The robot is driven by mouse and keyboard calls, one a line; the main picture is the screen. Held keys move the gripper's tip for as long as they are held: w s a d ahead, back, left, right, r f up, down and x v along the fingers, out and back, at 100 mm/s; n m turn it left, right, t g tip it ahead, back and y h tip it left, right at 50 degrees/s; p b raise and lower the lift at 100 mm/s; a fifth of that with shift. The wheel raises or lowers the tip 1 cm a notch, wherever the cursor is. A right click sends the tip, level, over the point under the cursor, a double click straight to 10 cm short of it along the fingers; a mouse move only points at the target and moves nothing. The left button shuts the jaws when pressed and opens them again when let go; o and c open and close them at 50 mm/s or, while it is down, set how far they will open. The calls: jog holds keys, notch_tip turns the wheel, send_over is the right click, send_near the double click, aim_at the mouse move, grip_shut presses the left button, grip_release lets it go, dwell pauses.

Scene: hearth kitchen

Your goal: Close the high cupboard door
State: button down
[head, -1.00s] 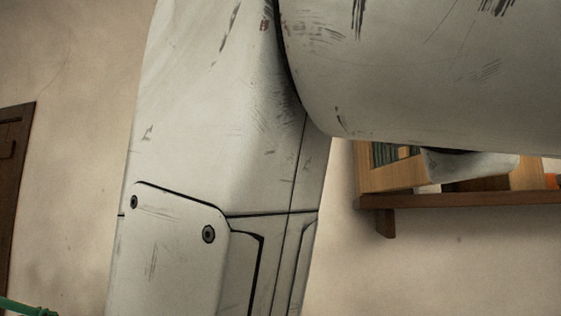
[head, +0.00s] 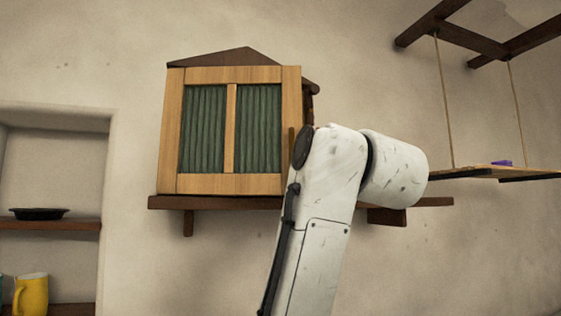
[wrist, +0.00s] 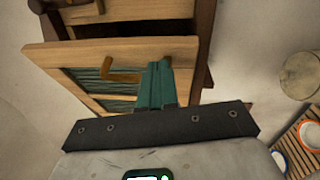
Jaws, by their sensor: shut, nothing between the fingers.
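The high cupboard (head: 310,88) stands on a wall shelf in the head view. Its door (head: 230,74) has a light wood frame and green panels, and it faces me. In the wrist view the door (wrist: 60,50) shows at a slant, with its orange-brown handle (wrist: 122,75). A dark band lies between its edge and the cupboard body (wrist: 135,12); I cannot tell how wide any gap is. My gripper (wrist: 158,68) has its teal fingers shut and empty, close beside the handle and in front of the door. Contact is unclear. In the head view my arm hides the gripper.
The dark wall shelf (head: 165,203) runs under the cupboard. A hanging shelf (head: 500,172) on ropes is to the right. On the left, a wall niche holds a dark dish (head: 38,213) and a yellow mug (head: 32,295). The wall between is bare.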

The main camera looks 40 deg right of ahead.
jog(key=w+d+n+y+p, duration=0.1)
jog(key=w+d+y+p, duration=0.1)
jog(key=w+d, duration=0.5)
jog(key=shift+w+d+t, duration=0.4)
jog(key=shift+w, duration=0.3)
jog(key=shift+f, duration=0.1)
